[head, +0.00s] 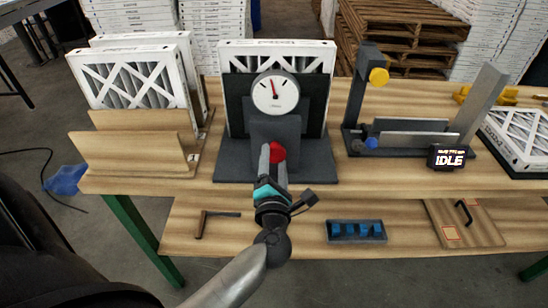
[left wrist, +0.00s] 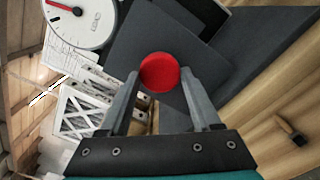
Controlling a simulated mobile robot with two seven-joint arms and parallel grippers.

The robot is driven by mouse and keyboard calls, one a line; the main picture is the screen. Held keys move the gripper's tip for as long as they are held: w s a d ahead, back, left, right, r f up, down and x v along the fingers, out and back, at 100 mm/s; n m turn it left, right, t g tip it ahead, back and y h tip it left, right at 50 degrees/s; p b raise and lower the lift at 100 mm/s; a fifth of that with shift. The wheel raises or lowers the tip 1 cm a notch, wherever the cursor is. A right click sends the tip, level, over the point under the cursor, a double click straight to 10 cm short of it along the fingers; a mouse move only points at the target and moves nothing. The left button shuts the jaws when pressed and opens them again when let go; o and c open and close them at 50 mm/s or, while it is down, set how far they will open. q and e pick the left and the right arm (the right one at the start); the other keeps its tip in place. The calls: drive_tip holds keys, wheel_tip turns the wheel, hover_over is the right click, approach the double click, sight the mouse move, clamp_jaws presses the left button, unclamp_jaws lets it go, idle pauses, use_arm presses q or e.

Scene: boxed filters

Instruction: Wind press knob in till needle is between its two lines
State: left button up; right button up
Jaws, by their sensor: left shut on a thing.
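The press (head: 238,160) is a dark grey stand in the middle of the bench with a white boxed filter (head: 310,56) upright in it. Its red knob (head: 278,152) faces me; it also shows in the left wrist view (left wrist: 159,72). My left gripper (head: 272,160) is shut on the knob, with one finger on each side of it. The round white gauge (head: 275,94) sits above the knob. Its red needle points up and slightly left in the head view. The gauge's two lines are too small to make out. My right gripper is not in view.
Filters (head: 130,80) stand in a wooden rack (head: 140,152) at left. At right are a grey fixture with a yellow knob (head: 379,77), an IDLE display (head: 449,158) and another filter (head: 520,140).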

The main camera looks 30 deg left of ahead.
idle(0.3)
use_arm(q)
drive_tip(key=o, duration=1.4)
drive_tip(key=shift+c, duration=0.2)
drive_tip(key=b+v, duration=0.1)
drive_tip(key=v, duration=1.4)
drive_tip(key=shift+d, duration=0.1)
